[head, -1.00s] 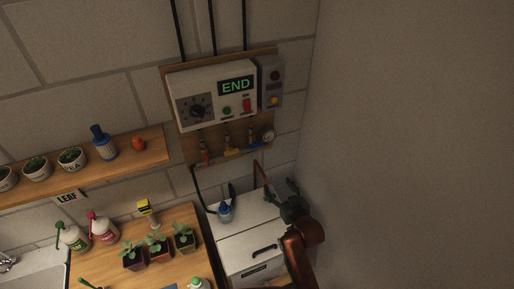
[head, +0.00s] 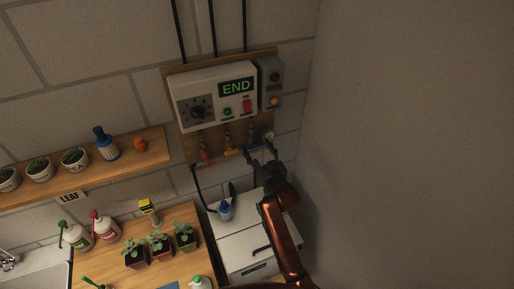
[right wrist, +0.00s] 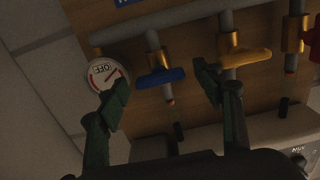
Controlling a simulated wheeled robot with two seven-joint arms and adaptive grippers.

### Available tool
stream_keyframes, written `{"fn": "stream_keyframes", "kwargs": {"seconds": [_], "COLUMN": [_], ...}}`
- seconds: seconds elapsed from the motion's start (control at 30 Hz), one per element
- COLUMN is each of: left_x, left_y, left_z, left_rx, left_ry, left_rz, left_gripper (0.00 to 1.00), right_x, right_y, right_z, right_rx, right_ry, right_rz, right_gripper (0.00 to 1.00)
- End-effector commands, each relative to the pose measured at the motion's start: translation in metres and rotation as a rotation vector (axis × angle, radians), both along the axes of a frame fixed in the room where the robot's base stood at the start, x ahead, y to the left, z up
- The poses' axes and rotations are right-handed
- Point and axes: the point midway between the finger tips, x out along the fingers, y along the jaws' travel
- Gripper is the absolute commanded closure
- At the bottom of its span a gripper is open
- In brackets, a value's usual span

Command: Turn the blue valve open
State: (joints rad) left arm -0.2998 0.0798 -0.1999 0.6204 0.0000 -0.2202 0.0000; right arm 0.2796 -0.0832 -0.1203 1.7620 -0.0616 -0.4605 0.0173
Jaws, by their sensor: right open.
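The blue valve (right wrist: 160,77) shows in the right wrist view as a blue bar handle on a grey pipe stub, lying nearly crosswise to the stub. My right gripper (right wrist: 162,88) is open, with one dark finger on each side of the blue handle; no contact with it is visible. In the head view my right gripper (head: 262,156) is up at the pipe row below the control box and partly covers the blue valve's surroundings. My left gripper is not in view.
A yellow valve (right wrist: 246,57) sits close beside my finger on the right, with a red valve (right wrist: 312,38) beyond it. A round gauge (right wrist: 103,74) is by the other finger. A white cabinet (head: 245,245) stands below.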

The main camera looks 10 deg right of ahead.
Motion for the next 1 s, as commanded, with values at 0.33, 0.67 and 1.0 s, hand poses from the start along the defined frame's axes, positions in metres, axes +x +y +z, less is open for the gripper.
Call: {"fn": "stream_keyframes", "kwargs": {"seconds": [0.33,0.67,1.0], "left_x": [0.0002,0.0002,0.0], "left_y": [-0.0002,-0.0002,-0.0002], "left_z": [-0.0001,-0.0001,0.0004], "left_rx": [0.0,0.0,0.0], "left_ry": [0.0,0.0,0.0], "left_rz": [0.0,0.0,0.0], "left_gripper": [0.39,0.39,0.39], "right_x": [0.0004,0.0002,0.0003], "right_y": [0.0,-0.0001,-0.0003], "right_z": [-0.0002,-0.0003,-0.0002], "right_rx": [0.0,0.0,-0.009], "right_ry": [0.0,0.001,-0.001], "right_rz": [0.0,0.0,0.0], "right_gripper": [0.47,0.69,0.81]}}
